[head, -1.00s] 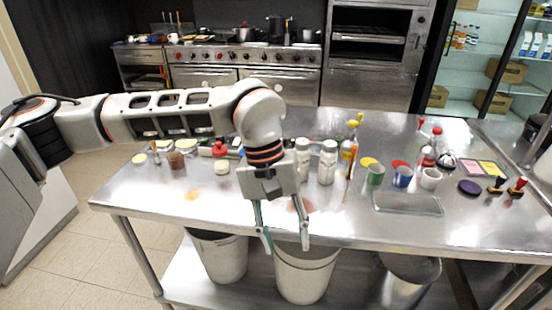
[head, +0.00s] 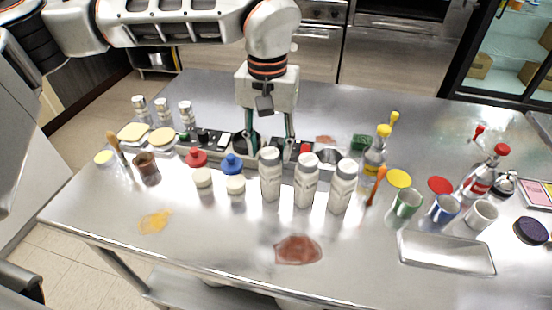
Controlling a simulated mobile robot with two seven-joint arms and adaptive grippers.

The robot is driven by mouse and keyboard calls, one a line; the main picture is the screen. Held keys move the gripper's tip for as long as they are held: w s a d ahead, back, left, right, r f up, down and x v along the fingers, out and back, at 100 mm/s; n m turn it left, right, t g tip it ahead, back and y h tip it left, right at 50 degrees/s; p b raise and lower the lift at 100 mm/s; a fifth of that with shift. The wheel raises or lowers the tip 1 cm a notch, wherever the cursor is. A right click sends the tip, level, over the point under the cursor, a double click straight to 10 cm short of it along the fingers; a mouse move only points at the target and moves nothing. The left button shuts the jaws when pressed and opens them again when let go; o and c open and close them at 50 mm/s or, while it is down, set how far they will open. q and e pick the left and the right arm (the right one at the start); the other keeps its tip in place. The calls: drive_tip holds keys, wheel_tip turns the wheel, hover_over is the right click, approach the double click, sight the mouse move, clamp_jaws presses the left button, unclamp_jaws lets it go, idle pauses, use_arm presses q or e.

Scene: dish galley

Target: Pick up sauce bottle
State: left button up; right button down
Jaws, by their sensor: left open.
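Which one is the sauce bottle I cannot tell for sure. A red-capped bottle with a red label (head: 481,180) stands upright at the right of the steel table. My right gripper is out of view.
Red-topped (head: 196,158) and blue-topped (head: 232,163) items and small jars stand left of the white bottles. Cups, such as a green one (head: 405,206), and a steel tray (head: 446,252) lie right. A red-brown stain (head: 298,249) marks the clear front area.

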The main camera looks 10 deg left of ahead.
sight(271, 174)
use_arm(q)
drive_tip(key=shift+s+d+f, duration=0.1)
drive_tip(key=shift+s+f, duration=0.05)
drive_tip(key=shift+f, duration=1.8)
drive_tip(key=shift+s+f, duration=0.1)
drive_tip(key=shift+f, duration=1.85)
drive_tip(key=shift+c, duration=0.3)
drive_tip(key=c, duration=0.9)
